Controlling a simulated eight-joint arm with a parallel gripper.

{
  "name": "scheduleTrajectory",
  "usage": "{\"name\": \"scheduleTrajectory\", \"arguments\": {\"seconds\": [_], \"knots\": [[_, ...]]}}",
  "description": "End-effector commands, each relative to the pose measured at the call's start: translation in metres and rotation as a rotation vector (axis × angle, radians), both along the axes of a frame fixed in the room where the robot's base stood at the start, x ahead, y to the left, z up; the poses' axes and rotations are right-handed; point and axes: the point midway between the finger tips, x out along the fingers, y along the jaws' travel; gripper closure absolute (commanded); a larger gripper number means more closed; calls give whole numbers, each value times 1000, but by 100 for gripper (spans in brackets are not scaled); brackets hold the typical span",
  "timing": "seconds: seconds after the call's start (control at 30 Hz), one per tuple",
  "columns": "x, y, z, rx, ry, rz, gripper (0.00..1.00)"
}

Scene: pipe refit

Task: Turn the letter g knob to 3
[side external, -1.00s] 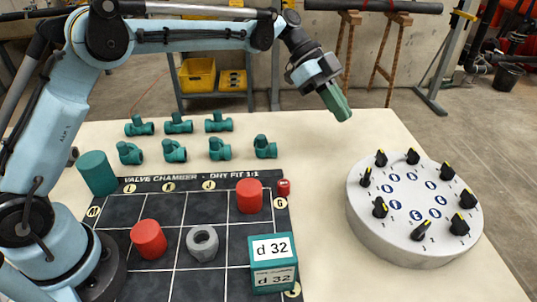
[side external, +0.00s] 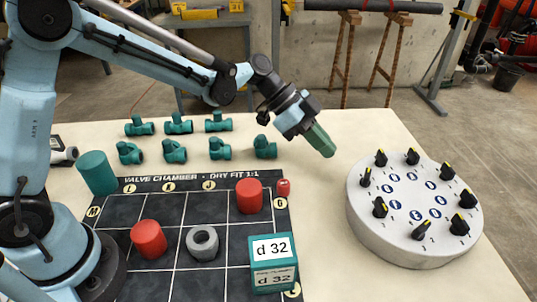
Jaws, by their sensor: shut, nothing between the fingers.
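A round grey knob panel (side external: 400,243) stands at the right of the table. Several black knobs with yellow pointer marks ring its top, among them a front knob (side external: 422,230), a left front knob (side external: 380,207) and a right knob (side external: 467,199). Blue round letter badges sit inside the ring; the letters are too small to read, so I cannot tell which knob is g or where it points. My gripper (side external: 327,150) has green fingers, shut and empty. It is in the air to the left of the panel, tilted down to the right, apart from every knob.
A black grid mat (side external: 172,280) covers the table's left front, with red cylinders (side external: 149,239), a grey nut (side external: 202,243) and a teal "d 32" box (side external: 273,262). Several teal pipe fittings (side external: 174,151) stand behind it. The table between mat and panel is clear.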

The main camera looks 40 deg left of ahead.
Motion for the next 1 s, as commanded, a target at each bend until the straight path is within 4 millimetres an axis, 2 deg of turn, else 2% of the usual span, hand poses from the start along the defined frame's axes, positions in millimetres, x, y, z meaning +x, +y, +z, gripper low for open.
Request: {"name": "scheduleTrajectory", "arguments": {"seconds": [0.17, 0.4, 0.6, 1.0], "knots": [[7, -26, -23, -1, 0, -4, 100], [15, -54, -21, 1, 1, -2, 100], [17, -60, -20, 0, 0, 0, 100], [18, -60, -20, 0, 1, -9, 100]]}}
